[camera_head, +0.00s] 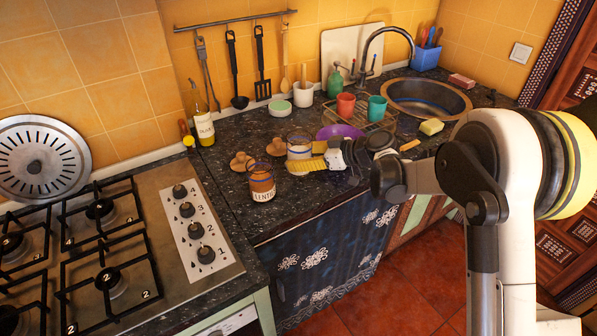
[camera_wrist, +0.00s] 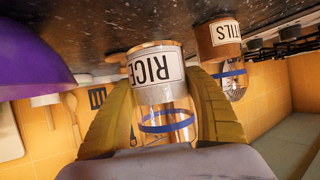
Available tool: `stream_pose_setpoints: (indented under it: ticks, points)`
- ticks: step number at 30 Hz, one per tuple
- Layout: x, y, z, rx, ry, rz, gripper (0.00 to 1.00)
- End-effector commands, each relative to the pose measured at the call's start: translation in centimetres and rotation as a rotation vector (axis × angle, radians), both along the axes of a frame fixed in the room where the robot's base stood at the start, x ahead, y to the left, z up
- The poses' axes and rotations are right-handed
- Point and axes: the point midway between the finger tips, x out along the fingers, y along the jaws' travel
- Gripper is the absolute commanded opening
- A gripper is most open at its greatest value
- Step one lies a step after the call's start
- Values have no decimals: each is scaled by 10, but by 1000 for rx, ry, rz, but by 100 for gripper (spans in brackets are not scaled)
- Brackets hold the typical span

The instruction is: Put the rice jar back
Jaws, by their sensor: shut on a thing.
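The rice jar is clear glass with a white RICE label and a blue band. It stands upright between my gripper's yellow fingers in the head view (camera_head: 299,152) and fills the middle of the wrist view (camera_wrist: 154,70), which is upside down. My gripper (camera_head: 310,157) is shut on the jar from the right; its fingers press both sides in the wrist view (camera_wrist: 163,105). The jar's base is at or close to the counter; I cannot tell if it touches. The lentils jar (camera_head: 262,185) stands beside it, nearer the front edge, and shows in the wrist view (camera_wrist: 218,42).
Two brown lids (camera_head: 240,161) (camera_head: 276,147) lie on the dark counter just left of the jars. A purple bowl (camera_head: 340,131), a rack with red (camera_head: 345,106) and teal cups (camera_head: 376,109) stand behind. An oil bottle (camera_head: 203,125) and the stove are left.

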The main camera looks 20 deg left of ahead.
Motion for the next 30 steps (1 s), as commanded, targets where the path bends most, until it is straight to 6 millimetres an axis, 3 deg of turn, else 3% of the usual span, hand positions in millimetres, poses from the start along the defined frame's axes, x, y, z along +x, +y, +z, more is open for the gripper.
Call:
stream_pose_setpoints:
  ticks: [4,11,22,23,24,25,30]
  points:
    - [1,3,-9,1,-1,-1,21]
    - [1,3,-42,1,-1,-1,21]
    - [1,2,-45,1,-1,-1,21]
    - [1,2,-45,0,0,-1,68]
    - [1,2,-44,0,0,-1,80]
    - [1,2,-44,0,0,-1,84]
    - [1,2,-44,0,0,-1,84]
